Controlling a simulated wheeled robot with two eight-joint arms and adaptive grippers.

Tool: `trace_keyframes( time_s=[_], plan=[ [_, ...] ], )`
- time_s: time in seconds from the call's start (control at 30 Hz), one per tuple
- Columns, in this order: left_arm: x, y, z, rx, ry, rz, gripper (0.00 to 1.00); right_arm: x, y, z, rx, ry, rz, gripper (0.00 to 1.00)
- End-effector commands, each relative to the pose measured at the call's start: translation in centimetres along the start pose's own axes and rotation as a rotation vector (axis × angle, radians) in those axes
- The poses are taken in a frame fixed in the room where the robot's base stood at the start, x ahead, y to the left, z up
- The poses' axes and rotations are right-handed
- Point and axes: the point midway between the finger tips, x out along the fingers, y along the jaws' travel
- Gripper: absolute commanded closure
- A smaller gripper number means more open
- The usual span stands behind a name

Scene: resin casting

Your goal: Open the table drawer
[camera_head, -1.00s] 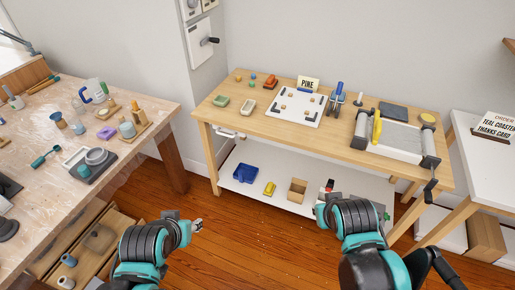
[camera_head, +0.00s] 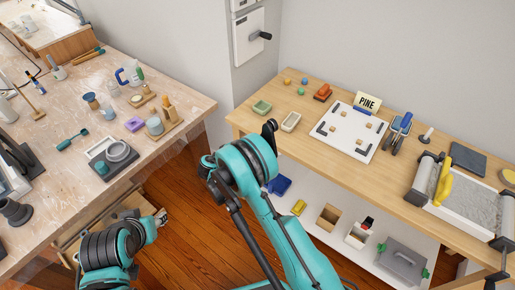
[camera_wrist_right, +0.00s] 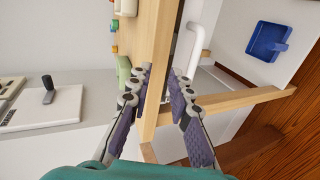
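A white bar handle (camera_wrist_right: 196,35) shows in the right wrist view, below the edge of the wooden workbench top (camera_wrist_right: 160,50). In the head view my right arm covers the handle. My right gripper (camera_wrist_right: 160,88) is open and empty at the bench's front left corner. Its fingers lie either side of the bench edge in the wrist view, and the handle is beyond the fingertips; I cannot tell whether they touch the wood. My left gripper (camera_head: 160,217) is low, beside the left table; its fingers are too small to read.
The bench top (camera_head: 300,145) holds soap-like trays, a white board, a PINE sign and a roller press. A lower shelf (camera_head: 335,235) carries a blue bin (camera_wrist_right: 268,41) and boxes. The cluttered left table (camera_head: 60,185) stands close by, with wooden floor between.

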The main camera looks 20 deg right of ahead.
Motion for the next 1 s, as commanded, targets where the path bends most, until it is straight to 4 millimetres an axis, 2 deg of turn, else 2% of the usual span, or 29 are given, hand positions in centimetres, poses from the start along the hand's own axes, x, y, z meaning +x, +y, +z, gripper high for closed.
trace_keyframes(
  time_s=[0.03,0.1,0.2,0.3,0.47,0.8,1.0],
  plan=[
    [-0.1,0.0,0.0,0.000,0.000,0.000,0.60,0.4,-1.9,-0.3,-0.019,0.001,0.039,0.80],
    [-0.1,0.0,-0.1,0.000,0.000,0.000,0.60,0.7,-3.7,-0.4,-0.040,-0.002,0.087,0.80],
    [-0.1,0.0,-0.1,0.000,0.000,0.000,0.60,0.8,-5.6,-0.2,-0.060,-0.004,0.138,0.80],
    [-0.1,0.0,-0.1,0.000,0.000,0.000,0.60,0.9,-6.6,0.0,-0.071,-0.006,0.168,0.80],
    [0.3,0.0,0.2,0.000,0.000,0.000,0.60,2.2,-7.0,0.2,-0.076,-0.009,0.183,0.80],
    [1.7,0.0,1.2,0.000,0.000,0.000,0.60,7.5,-6.0,0.2,-0.075,-0.009,0.180,0.80],
    [1.9,0.0,1.4,0.000,0.000,0.000,0.60,8.6,-5.7,0.1,-0.075,-0.008,0.180,0.80]
  ],
)
